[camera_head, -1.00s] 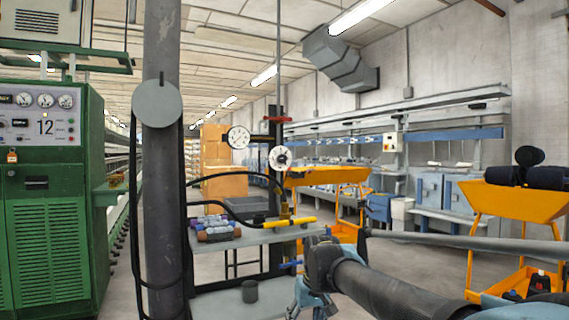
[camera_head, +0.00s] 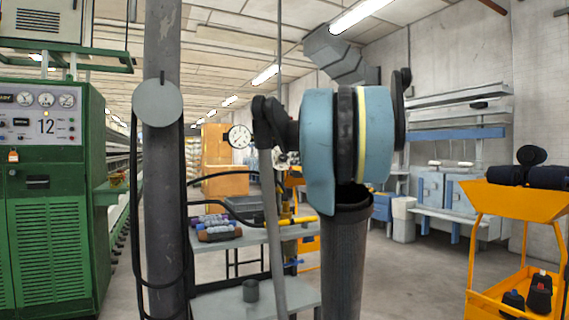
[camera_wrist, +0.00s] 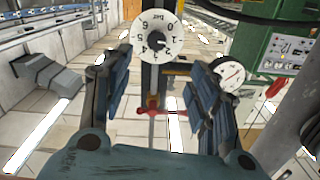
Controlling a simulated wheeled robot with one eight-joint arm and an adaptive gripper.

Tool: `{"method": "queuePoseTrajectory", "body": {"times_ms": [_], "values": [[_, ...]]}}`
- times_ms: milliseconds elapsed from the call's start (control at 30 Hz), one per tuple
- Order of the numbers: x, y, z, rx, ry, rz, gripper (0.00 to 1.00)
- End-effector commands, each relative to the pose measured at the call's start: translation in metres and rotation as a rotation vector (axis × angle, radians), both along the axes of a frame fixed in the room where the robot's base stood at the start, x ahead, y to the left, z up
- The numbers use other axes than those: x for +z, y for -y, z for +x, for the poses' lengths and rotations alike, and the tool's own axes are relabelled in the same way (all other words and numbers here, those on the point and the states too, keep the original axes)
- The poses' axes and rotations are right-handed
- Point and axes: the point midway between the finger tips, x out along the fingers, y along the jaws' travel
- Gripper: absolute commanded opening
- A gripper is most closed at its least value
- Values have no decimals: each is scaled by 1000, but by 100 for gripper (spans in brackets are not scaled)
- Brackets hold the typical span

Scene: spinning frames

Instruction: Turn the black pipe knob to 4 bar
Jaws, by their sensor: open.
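The round white dial with numbers and a black centre knob (camera_wrist: 158,40) is near the top middle of the wrist view, which looks upside down. I cannot tell surely which number the knob marks. In the head view a bit of the white dial (camera_head: 283,160) shows behind my arm. My gripper (camera_wrist: 159,62) is open, its two dark blue fingers either side of the picture's middle. The dial appears beyond the gap between them, with nothing held. A white pressure gauge (camera_wrist: 230,73) shows behind the right finger and, in the head view, left of my arm (camera_head: 239,137).
A red valve handle (camera_wrist: 161,111) shows between the fingers. A grey pipe (camera_head: 163,220) stands at the left. A yellow trolley (camera_head: 518,200) is at the right. A green machine (camera_head: 50,200) is far left.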

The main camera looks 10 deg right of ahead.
Motion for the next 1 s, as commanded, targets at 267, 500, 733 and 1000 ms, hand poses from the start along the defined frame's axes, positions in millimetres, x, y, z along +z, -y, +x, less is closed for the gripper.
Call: {"method": "queuePoseTrajectory", "body": {"times_ms": [267,500,733,1000], "values": [[4,-2,24,-9,11,2,55],[4,-14,59,-8,10,2,55],[4,-25,92,-8,10,2,55],[4,-37,130,-9,10,2,55]]}}
